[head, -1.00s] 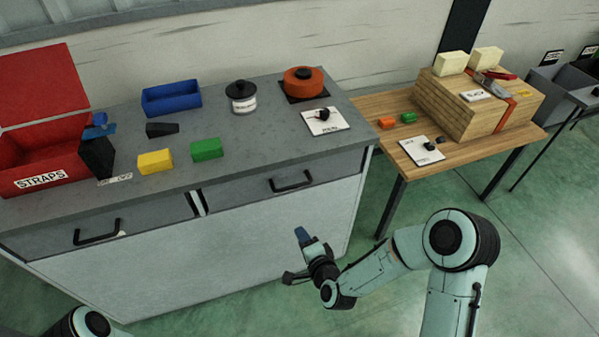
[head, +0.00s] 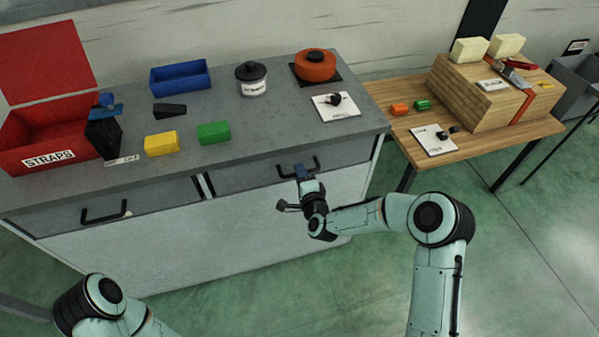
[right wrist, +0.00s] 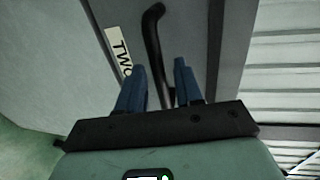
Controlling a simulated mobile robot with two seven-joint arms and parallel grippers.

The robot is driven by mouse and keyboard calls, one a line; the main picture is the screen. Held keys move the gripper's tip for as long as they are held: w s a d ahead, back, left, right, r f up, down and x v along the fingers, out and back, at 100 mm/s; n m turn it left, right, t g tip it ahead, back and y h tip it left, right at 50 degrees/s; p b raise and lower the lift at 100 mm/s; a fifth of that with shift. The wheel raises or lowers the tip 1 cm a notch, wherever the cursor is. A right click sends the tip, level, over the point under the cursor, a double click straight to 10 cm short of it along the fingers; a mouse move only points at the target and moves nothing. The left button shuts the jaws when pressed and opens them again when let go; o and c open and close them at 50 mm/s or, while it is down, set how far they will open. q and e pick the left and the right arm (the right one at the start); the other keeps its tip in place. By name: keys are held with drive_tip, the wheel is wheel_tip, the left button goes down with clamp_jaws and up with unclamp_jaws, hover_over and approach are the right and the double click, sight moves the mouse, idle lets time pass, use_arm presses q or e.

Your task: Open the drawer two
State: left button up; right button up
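Drawer two (head: 240,178) is the right-hand drawer of the grey cabinet and looks closed. Its black bar handle (head: 315,164) shows on the front. In the right wrist view the handle (right wrist: 153,40) runs down between the fingers, beside a white label reading "TWO" (right wrist: 118,50). In the right wrist view the fingers (right wrist: 160,82) are open, one on each side of the handle, with gaps visible. My left gripper is out of view; only part of that arm shows at lower left.
The left drawer (head: 150,205) has a similar handle. On the cabinet top (head: 240,150) are a red STRAPS box (head: 85,158), blue tray (head: 180,77), yellow block (head: 161,143) and green block (head: 213,132). A wooden table (head: 480,152) stands to the right. The floor in front is clear.

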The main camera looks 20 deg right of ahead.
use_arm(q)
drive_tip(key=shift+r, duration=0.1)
use_arm(e)
drive_tip(key=shift+w+f, duration=0.15)
drive_tip(key=shift+w, duration=0.5)
clamp_jaws()
